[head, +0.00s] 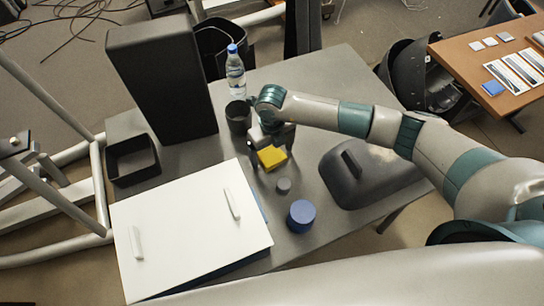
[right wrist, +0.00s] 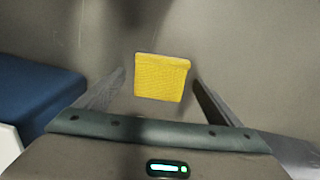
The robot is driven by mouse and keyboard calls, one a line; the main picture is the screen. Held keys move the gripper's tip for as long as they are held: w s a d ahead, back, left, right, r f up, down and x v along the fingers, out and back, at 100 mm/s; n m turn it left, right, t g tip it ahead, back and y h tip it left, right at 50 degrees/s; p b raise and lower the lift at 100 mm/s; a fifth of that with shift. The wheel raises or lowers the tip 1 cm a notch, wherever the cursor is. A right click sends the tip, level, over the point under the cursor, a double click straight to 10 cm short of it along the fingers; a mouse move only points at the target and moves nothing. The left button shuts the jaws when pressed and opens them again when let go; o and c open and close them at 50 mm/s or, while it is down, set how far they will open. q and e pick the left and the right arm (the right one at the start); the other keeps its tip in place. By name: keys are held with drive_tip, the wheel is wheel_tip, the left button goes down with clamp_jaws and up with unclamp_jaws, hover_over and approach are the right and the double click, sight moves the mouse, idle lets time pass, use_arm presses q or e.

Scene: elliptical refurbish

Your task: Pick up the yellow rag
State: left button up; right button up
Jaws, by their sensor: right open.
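In the right wrist view my right gripper (right wrist: 160,88) is open, with free space on both sides of the rag. My left gripper is not in view.
A white board (head: 190,225) with two handles lies front left. A dark lid (head: 375,175) is at right. A dark cup (head: 238,116) and a water bottle (head: 235,75) stand behind.

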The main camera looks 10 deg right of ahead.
sight(273, 157)
drive_tip(key=c, duration=1.1)
drive_tip(key=shift+r, duration=0.2)
drive_tip(key=shift+c, duration=0.2)
drive_tip(key=shift+r+p, duration=0.55)
drive_tip(key=shift+r, duration=0.05)
drive_tip(key=r+p, duration=0.1)
drive_tip(key=r, duration=0.1)
drive_tip(key=r+p, duration=0.1)
drive_tip(key=shift+s+d+r+p, duration=0.1)
drive_tip(key=shift+s+r+p, duration=0.1)
drive_tip(key=shift+s+p, duration=0.1)
drive_tip(key=s+d+r+p, duration=0.4)
drive_tip(key=s+r+p, duration=0.2)
drive_tip(key=s, duration=0.4)
drive_tip(key=shift+d+p, duration=0.35)
drive_tip(key=shift+p, duration=0.4)
drive_tip(key=shift+o, duration=0.5)
